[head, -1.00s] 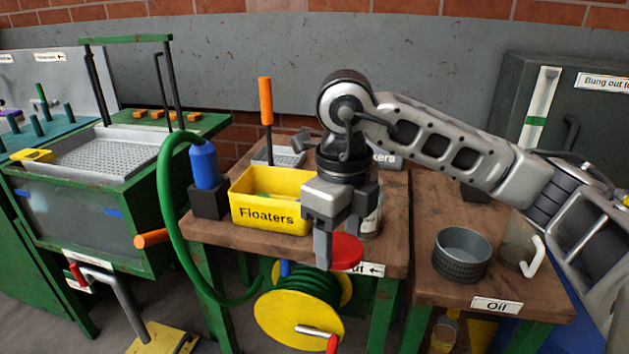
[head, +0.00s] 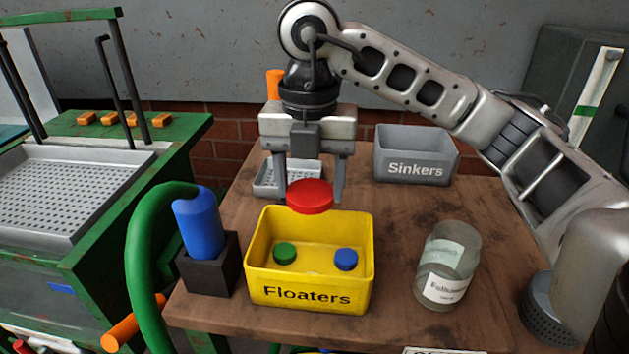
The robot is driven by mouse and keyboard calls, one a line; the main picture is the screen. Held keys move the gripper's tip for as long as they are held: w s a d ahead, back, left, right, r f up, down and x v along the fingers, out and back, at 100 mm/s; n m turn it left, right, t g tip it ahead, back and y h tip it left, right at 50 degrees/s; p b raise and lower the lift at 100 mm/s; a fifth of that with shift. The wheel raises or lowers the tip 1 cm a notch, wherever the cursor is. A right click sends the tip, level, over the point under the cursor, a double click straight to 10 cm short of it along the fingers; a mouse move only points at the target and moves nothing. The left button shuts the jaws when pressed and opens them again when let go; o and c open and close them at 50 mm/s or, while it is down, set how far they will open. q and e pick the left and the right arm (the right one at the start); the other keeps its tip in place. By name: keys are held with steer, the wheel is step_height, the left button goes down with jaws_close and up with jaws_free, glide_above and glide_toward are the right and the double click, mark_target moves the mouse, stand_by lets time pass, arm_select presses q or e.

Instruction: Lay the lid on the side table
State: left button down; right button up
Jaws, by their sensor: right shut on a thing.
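The red lid (head: 310,198) is a round disc held between the fingers of my right gripper (head: 311,182). It hangs above the back edge of the yellow Floaters bin (head: 307,297), clear of the table. A brown wooden table (head: 400,212) lies below; the pictures do not make certain whether it is the side table. A glass jar (head: 446,268) with a paper label stands on it, right of the bin, with no red lid on it. My left gripper is out of view.
The bin holds a green disc (head: 285,253) and a blue disc (head: 346,259). A grey Sinkers bin (head: 414,160) and a perforated tray (head: 270,185) stand behind. A blue-handled tool (head: 199,228) stands in a dark block at left. Bare wood lies between bin and jar.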

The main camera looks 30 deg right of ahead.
steer(key=shift+w+d+f, duration=0.25)
steer(key=shift+w+d, duration=0.35)
steer(key=shift+d, duration=0.05)
steer(key=d+f, duration=0.2)
steer(key=d, duration=0.1)
steer(key=d+f, duration=0.2)
steer(key=d, duration=0.2)
steer(key=w+d+f+b, duration=0.1)
steer(key=d+f, duration=0.2)
steer(key=shift+w+d, duration=0.1)
steer(key=shift+d, duration=0.25)
steer(key=shift+d+f, duration=0.35)
steer(key=shift+f, duration=0.05)
steer(key=f, duration=0.2)
steer(key=d+f, duration=0.1)
steer(key=shift+w+d+f, duration=0.1)
steer(key=shift+w+f, duration=0.05)
steer(key=shift+f, duration=0.6)
steer(key=shift+f, duration=0.1)
